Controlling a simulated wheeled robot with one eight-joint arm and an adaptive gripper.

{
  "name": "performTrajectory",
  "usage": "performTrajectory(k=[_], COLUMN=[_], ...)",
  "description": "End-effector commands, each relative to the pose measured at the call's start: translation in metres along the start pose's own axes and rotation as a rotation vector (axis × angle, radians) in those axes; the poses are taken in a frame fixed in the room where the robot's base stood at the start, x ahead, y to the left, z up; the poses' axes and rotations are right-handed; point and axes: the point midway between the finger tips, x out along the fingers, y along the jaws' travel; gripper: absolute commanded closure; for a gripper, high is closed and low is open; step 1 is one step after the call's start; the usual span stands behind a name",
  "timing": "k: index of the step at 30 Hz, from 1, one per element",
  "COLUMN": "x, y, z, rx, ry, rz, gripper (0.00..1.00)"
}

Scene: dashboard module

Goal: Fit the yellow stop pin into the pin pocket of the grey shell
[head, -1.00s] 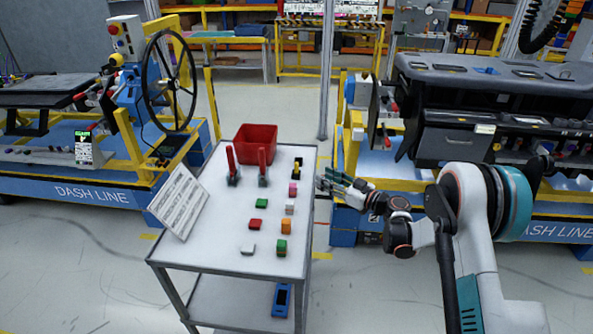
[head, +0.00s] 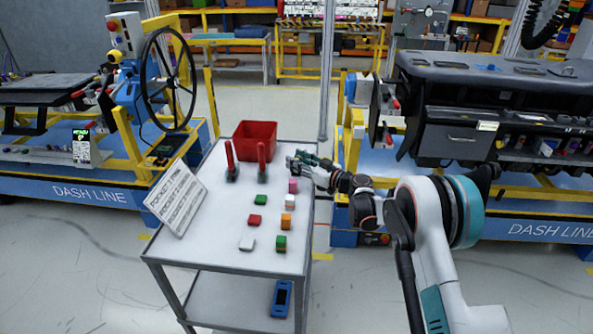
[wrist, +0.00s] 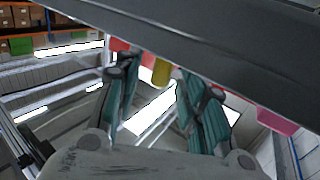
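My gripper (head: 296,161) is over the far right part of the cart top, at the place where a small black-and-yellow item showed earlier; it now hides that item in the head view. In the wrist view, which looks upside down, a small yellow piece (wrist: 161,72), apparently the stop pin, shows between the two fingers of my gripper (wrist: 153,68). The fingers are apart, with gaps visible beside the yellow piece. A large dark grey dashboard body (head: 455,100) stands on the right-hand stand; I cannot tell whether it is the grey shell. No pin pocket can be made out.
The cart top (head: 215,222) carries a red bin (head: 255,136), two red-handled clamps (head: 230,158), a pink block (head: 293,186), several other coloured blocks and a tilted sign (head: 176,201). A blue device (head: 282,298) lies on the lower shelf.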

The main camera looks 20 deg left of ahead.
Motion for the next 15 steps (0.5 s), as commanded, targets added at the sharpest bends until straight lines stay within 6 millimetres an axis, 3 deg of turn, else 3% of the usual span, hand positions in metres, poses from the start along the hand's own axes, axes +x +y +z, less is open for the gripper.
performTrajectory(k=[10, 15], x=[0.0082, 0.0081], y=[0.0004, 0.0004], z=[-0.0008, -0.0008], rx=[0.000, 0.000], ry=[0.000, 0.000], rz=[0.001, 0.001], gripper=[0.63, 1.00])
